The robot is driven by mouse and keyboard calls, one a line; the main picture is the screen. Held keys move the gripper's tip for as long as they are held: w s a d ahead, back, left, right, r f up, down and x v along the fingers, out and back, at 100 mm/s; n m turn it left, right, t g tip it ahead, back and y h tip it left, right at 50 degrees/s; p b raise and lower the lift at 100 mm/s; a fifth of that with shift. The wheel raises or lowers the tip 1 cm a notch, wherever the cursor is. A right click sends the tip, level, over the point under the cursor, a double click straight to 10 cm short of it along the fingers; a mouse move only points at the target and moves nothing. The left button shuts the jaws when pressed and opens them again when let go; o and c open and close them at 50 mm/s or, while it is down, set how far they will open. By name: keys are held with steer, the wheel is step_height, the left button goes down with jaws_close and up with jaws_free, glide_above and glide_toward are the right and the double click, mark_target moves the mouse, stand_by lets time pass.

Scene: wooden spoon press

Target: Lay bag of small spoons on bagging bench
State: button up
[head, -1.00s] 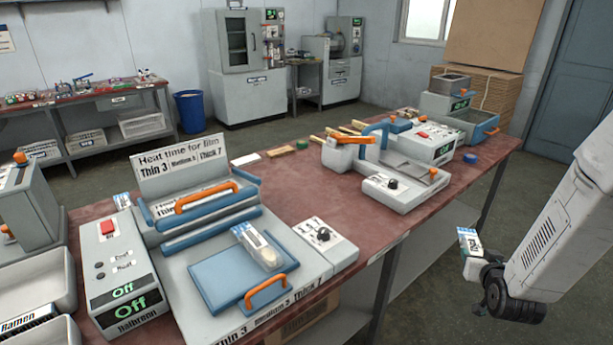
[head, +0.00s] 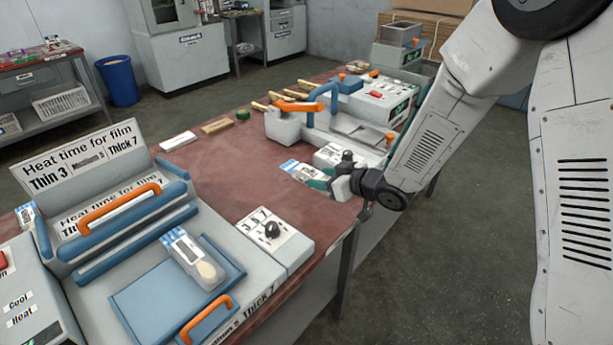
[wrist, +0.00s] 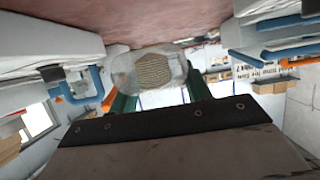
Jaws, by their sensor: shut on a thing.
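My gripper (head: 326,181) is shut on a clear bag with a blue and white label (head: 300,172), at the right edge of the bench in the head view. In the wrist view the bag (wrist: 150,72) sits between the green fingers, with tan wooden pieces inside. The bench (head: 225,180) has a worn red-brown top. The bag is over or at the bench top; I cannot tell whether it touches. A similar bag (head: 193,260) lies on the blue plate of the left sealer.
The left sealer (head: 120,230) with its orange handles fills the near left. Another sealer (head: 345,130) stands just beyond my gripper. A white block (head: 178,142) and wooden pieces lie behind. The middle of the bench top is clear.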

mark_target(321, 207)
steer(key=shift+s+a+f, duration=0.1)
steer(key=shift+a+f, duration=0.1)
steer(key=shift+f, duration=0.4)
steer(key=shift+a+f, duration=0.15)
steer(key=shift+f, duration=2.6)
steer(key=shift+f, duration=0.2)
steer(key=o, duration=0.9)
steer(key=shift+o, duration=0.2)
